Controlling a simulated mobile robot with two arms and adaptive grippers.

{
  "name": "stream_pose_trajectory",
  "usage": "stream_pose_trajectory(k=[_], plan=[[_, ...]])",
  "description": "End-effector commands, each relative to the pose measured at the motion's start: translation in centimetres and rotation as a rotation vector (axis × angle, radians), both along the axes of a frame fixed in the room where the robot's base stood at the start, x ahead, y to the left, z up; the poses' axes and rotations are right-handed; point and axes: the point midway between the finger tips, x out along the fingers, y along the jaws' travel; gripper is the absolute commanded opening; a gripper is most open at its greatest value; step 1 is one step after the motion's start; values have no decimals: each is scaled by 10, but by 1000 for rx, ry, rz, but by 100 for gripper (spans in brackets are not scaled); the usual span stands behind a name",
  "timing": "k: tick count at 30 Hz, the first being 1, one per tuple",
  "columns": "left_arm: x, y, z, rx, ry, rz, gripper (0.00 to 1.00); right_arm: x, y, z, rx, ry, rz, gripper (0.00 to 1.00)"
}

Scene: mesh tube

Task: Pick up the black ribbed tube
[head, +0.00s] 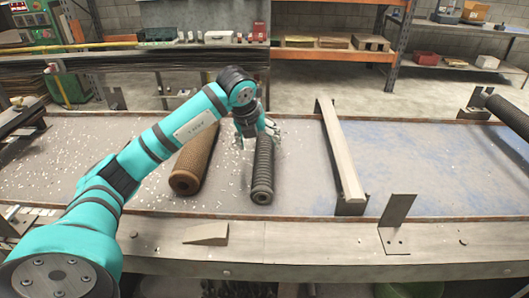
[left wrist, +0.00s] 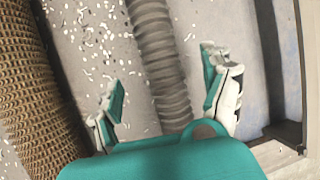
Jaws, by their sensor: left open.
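The black ribbed tube (head: 263,172) lies lengthwise on the workbench in the head view, looking dark grey there. It shows as a grey ribbed tube in the left wrist view (left wrist: 159,55). My left gripper (head: 258,131) is over the far part of the tube. In the left wrist view, its open fingers (left wrist: 168,95) are on either side of the tube, with nothing gripped. I cannot tell whether they touch it. The gripper and arm hide the tube's far end in the head view. My right gripper is not in view.
A brown mesh tube (head: 190,170) lies close on the left, also in the left wrist view (left wrist: 38,85). A raised grey bar (head: 340,155) runs along the right. White chips litter the bench top (head: 80,155). Another dark tube (head: 508,115) is at the far right.

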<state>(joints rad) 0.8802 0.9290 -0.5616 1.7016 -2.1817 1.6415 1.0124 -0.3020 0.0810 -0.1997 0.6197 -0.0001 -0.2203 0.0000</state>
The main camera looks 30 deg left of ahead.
Motion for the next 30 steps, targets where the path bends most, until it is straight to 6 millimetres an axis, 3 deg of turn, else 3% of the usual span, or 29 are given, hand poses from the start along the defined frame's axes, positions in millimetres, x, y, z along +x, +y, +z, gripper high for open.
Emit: stream_pose_trajectory(k=[5,15,23,30], plan=[[4,0,-10,1,1,-1,82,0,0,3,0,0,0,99],[20,-1,-52,-1,2,-1,82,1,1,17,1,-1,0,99],[22,0,-56,1,-1,-2,82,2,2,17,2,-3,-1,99],[21,0,-56,1,-1,-2,54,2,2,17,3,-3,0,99]])
